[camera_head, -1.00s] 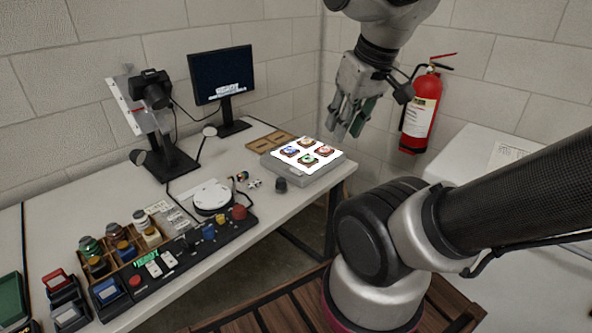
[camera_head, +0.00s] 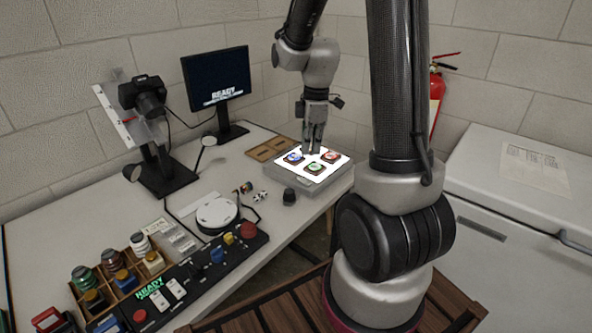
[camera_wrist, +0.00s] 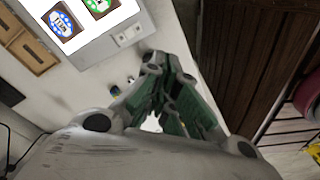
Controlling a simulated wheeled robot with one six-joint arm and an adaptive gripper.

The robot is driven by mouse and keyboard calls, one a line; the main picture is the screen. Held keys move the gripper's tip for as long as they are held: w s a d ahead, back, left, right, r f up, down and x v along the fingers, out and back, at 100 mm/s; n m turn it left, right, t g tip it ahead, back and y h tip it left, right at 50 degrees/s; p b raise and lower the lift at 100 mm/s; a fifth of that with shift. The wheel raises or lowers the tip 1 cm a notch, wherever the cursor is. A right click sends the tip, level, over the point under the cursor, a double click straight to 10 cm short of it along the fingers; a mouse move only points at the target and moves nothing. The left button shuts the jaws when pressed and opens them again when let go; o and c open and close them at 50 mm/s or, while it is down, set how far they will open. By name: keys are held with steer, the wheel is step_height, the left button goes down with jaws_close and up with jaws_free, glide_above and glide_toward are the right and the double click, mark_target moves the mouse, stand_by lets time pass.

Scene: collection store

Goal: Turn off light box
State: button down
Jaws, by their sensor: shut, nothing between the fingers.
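The light box (camera_head: 286,180) stands on the back right part of the table, its white top brightly lit. Several round coloured badges on dark square bases lie on it; in the head view my gripper hides part of the top. My gripper (camera_head: 311,150) is shut and empty, pointing down in front of the lit top in that view. In the wrist view the light box (camera_wrist: 150,27) fills the upper left, with a small switch-like detail (camera_wrist: 126,36) on its grey side. My closed fingertips (camera_wrist: 166,68) appear just beyond that side, apart from the switch.
A small black knob (camera_head: 289,196) stands before the box. A wooden tray (camera_head: 270,148) lies to its left. A white turntable (camera_head: 216,213), a control panel (camera_head: 210,268), a camera (camera_head: 147,95) and a monitor (camera_head: 216,77) occupy the table. A fire extinguisher (camera_head: 436,100) hangs at right.

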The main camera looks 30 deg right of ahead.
mark_target(297, 184)
steer(key=w+n, duration=0.1)
steer(key=n, duration=0.2)
steer(key=w+n+t, duration=0.1)
steer(key=w+n, duration=0.2)
steer(key=n, duration=0.2)
steer(key=shift+w+d+r+n, duration=0.25)
steer(key=shift+r+n, duration=0.05)
steer(key=shift+r, duration=0.1)
steer(key=f, duration=0.4)
steer(key=w+f, duration=0.1)
steer(key=f, duration=0.9)
steer(key=shift+w+a, duration=0.35)
steer(key=shift+w+a+f, duration=0.15)
steer(key=shift+w+f, duration=0.05)
steer(key=shift+f, duration=0.1)
steer(key=shift+g, duration=0.3)
steer(key=shift+s, duration=0.1)
